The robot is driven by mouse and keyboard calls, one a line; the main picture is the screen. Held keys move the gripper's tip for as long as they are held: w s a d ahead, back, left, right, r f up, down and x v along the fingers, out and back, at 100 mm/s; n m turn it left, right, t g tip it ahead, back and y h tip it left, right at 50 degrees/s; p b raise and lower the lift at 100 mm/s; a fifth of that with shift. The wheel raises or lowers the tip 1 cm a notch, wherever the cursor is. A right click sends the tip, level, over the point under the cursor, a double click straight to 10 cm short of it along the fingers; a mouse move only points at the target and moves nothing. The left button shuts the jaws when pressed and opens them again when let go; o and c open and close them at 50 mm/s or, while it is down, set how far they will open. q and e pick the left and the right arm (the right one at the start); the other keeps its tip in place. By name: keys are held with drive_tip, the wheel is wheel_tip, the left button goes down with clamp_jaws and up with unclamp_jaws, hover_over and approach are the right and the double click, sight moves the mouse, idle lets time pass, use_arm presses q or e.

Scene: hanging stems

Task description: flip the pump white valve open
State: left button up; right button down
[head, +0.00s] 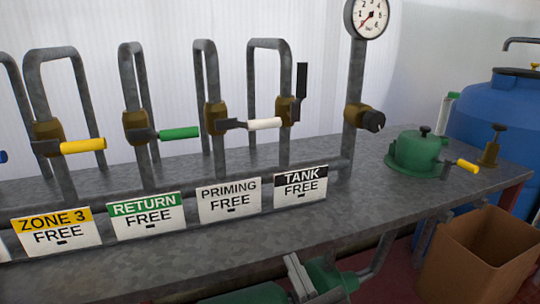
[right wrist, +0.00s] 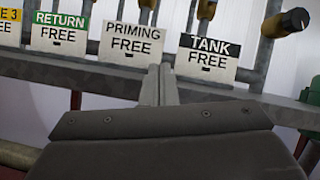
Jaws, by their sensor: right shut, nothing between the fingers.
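The valve with the white lever (head: 264,124) sits on the pipe loop above the PRIMING FREE sign (head: 230,200). Its brass body (head: 214,117) is on the upright pipe, and the lever sticks out sideways to the right, about level. My right gripper (head: 292,258) is low at the front edge of the bench, below and apart from the lever. In the right wrist view the gripper (right wrist: 160,72) has its fingers together with nothing between them, below the PRIMING and TANK signs. The white lever does not show in that view. My left gripper is not in view.
A black lever (head: 301,92) stands upright right of the white one. The TANK FREE sign (head: 301,184) hangs nearby. A gauge pipe (head: 355,90) and green pump (head: 416,150) stand right. A cardboard box (head: 480,255) is lower right.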

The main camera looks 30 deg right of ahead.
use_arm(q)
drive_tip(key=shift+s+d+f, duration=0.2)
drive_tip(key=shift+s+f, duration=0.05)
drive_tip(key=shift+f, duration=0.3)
use_arm(e)
drive_tip(key=m+h, duration=0.1)
drive_tip(key=r+m+h, duration=0.1)
drive_tip(key=m, duration=0.1)
drive_tip(key=s+d+r+m, duration=0.1)
drive_tip(key=shift+d+m+t+h, duration=0.1)
drive_tip(key=shift+m+t+h, duration=0.2)
drive_tip(key=shift+h, duration=0.1)
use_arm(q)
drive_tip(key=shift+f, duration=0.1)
